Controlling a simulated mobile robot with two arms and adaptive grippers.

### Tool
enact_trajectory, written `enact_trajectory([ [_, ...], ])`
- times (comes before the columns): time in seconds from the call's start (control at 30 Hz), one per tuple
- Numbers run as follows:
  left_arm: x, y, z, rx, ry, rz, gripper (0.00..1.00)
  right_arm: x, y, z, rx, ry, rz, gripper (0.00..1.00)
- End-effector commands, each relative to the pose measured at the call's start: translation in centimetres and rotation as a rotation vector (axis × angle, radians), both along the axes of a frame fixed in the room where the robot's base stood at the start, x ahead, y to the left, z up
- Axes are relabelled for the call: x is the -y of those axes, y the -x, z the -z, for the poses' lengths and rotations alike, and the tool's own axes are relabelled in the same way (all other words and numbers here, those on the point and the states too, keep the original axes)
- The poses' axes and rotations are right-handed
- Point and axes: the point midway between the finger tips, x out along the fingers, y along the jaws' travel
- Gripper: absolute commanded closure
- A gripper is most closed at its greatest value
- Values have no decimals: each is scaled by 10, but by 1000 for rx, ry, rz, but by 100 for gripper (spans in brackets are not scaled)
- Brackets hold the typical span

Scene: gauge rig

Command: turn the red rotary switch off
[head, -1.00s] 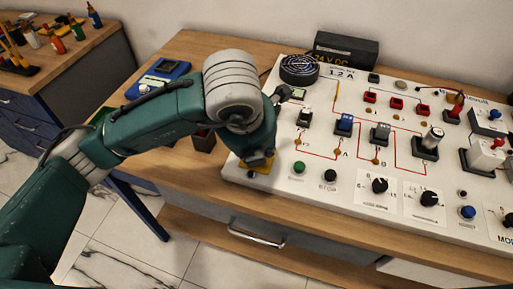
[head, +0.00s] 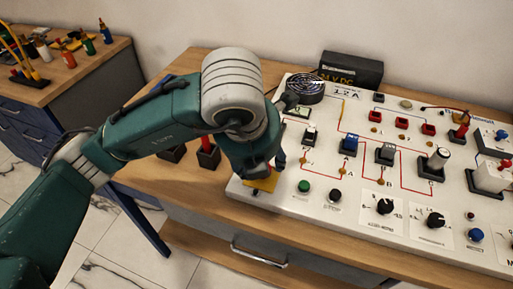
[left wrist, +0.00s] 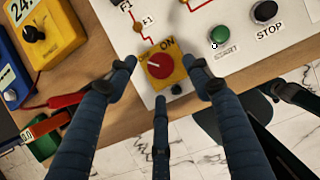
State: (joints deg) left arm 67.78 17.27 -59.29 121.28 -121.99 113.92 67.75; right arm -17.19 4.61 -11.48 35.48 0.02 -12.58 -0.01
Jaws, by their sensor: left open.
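The red rotary switch (left wrist: 159,66) is a round red knob on a yellow box at the panel's corner, with "ON" printed beside it. It has a small pale mark, whose setting I cannot tell. In the head view only part of its yellow box (head: 262,184) shows; my left arm hides the knob. My left gripper (left wrist: 160,68) is open above the switch, with fingers on either side of the box and a third finger below it in the wrist view. I cannot tell whether any finger touches. My right gripper is not in view.
The white panel (head: 340,193) carries a green START button (head: 304,186), a black STOP button (head: 334,195) and several other switches. A yellow box with a black knob (left wrist: 34,34) and red plugs lie left of the switch in the wrist view. Panel and table edges are close by.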

Motion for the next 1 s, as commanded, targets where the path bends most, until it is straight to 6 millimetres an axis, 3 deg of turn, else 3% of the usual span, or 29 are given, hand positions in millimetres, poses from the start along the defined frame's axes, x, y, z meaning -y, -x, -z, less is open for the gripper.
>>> enact_trajectory([
  [0.2, -6, 15, -45, 10, 0, 0, 49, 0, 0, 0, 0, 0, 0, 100],
  [0.4, -9, 26, -69, 6, 0, -1, 49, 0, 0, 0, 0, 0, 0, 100],
  [1.0, -9, 29, -75, 2, 0, -1, 49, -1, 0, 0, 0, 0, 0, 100],
])
